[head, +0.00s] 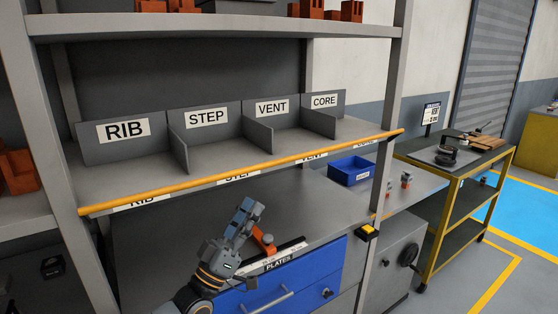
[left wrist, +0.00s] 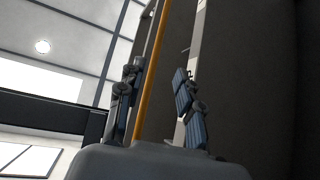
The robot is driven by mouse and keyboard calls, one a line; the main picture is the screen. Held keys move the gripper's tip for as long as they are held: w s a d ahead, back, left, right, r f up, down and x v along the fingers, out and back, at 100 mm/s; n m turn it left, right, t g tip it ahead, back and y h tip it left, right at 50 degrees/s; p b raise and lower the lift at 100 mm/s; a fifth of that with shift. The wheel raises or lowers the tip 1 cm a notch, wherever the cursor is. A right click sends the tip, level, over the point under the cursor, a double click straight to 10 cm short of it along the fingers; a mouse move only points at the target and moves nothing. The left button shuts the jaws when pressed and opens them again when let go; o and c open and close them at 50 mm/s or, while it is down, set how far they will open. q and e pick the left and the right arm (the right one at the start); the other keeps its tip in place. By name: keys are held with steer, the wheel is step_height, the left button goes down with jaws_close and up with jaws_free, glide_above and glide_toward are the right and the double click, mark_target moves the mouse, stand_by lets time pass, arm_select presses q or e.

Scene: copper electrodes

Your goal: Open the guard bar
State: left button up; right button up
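The guard bar (head: 240,172) is a long yellow-orange bar across the front edge of the middle shelf, running between the two grey uprights. In the left wrist view the bar (left wrist: 151,75) shows between the two finger pads, beyond the gripper. My left gripper (head: 248,211) is below the bar near its middle, in front of the lower shelf, with its fingers pointing up. In the left wrist view my gripper (left wrist: 157,90) has its fingers spread apart with nothing held; contact with the bar is not visible. My right gripper is in neither view.
Behind the bar are empty bays labelled RIB, STEP, VENT and CORE (head: 324,101). An orange piece (head: 264,242) sits beside my left gripper, above the blue PLATES drawer (head: 285,285). A blue bin (head: 352,171) and a cart (head: 455,165) stand to the right.

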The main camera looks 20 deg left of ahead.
mark_target(280, 161)
arm_select(q)
steer(key=p+x, duration=0.4)
steer(key=x, duration=0.9)
steer(key=shift+d+r, duration=0.1)
jaws_close()
